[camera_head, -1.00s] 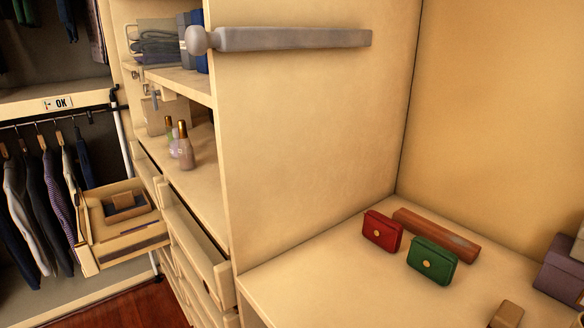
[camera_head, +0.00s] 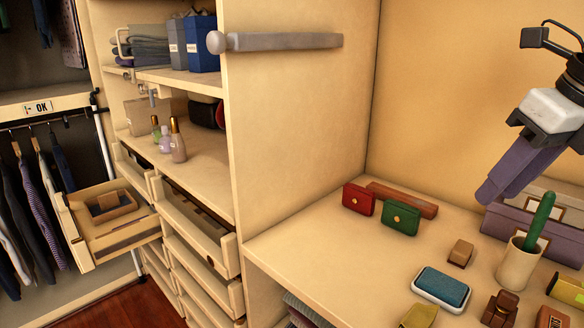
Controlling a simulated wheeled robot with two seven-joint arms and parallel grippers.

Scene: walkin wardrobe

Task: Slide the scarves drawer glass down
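A column of cream drawers stands left of centre. Its upper drawer (camera_head: 200,228) is pulled out partway. No label or scarf shows in it, so I cannot tell which drawer is the scarves drawer, and no glass pane shows clearly. Another cream drawer (camera_head: 130,245), at the left, stands pulled out with a brown box (camera_head: 112,207) in it. My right gripper (camera_head: 492,192) is at the upper right, pointing down and left above the counter, far from the drawers. Its fingers look like one purple-grey shape, so their opening is unclear. My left gripper is out of view.
The counter (camera_head: 330,250) holds a red purse (camera_head: 358,199), a green purse (camera_head: 400,218), a blue-topped box (camera_head: 441,287) and a cup (camera_head: 518,265) with a green item. Bottles (camera_head: 177,140) stand on a shelf above the drawers. A grey bar (camera_head: 280,41) juts along the divider panel.

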